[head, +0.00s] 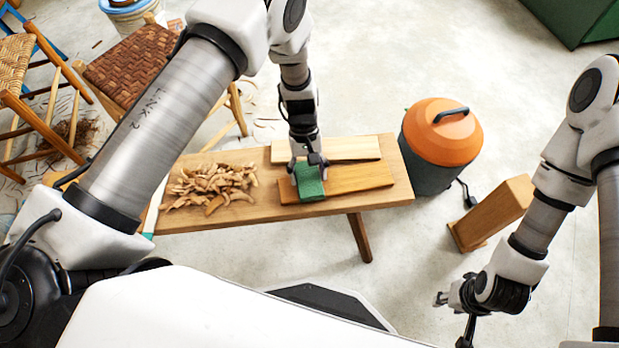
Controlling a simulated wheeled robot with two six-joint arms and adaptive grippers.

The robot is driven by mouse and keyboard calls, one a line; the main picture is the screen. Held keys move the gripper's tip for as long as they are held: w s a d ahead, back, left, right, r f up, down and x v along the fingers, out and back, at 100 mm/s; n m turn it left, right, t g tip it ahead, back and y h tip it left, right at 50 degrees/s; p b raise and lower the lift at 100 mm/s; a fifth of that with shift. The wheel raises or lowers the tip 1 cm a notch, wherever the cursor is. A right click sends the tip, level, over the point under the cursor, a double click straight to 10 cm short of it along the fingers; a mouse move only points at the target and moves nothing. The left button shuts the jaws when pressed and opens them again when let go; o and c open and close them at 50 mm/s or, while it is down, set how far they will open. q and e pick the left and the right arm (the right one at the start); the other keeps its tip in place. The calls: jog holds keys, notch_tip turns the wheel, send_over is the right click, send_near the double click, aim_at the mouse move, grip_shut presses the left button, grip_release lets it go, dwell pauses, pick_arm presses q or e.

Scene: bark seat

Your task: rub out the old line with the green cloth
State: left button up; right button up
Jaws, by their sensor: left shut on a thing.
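The green cloth (309,187) is over the left part of the darker front board on the bench. My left gripper (307,168) is directly above it and shut on it, with the fingers pointing down. Whether the cloth is pressed on the wood is hard to tell. The darker board (358,180) lies flat along the bench's front side. No line is visible on its bare part; the area under the cloth is hidden. My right gripper (452,300) is low at the right, away from the bench, and its fingers are too small to judge.
A paler board (345,149) lies behind the darker one. A heap of bark strips (212,186) covers the left of the wooden bench (260,214). An orange-topped vacuum (440,140) and a wooden block (492,212) stand right. Woven chairs (130,62) stand left.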

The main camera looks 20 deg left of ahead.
pick_arm(q)
jog(key=shift+w+a, duration=0.15)
jog(key=shift+w, duration=0.1)
notch_tip(320, 180, up, 6)
jog(key=p, duration=0.5)
jog(key=shift+r+p, duration=0.1)
jog(key=shift+p, duration=0.25)
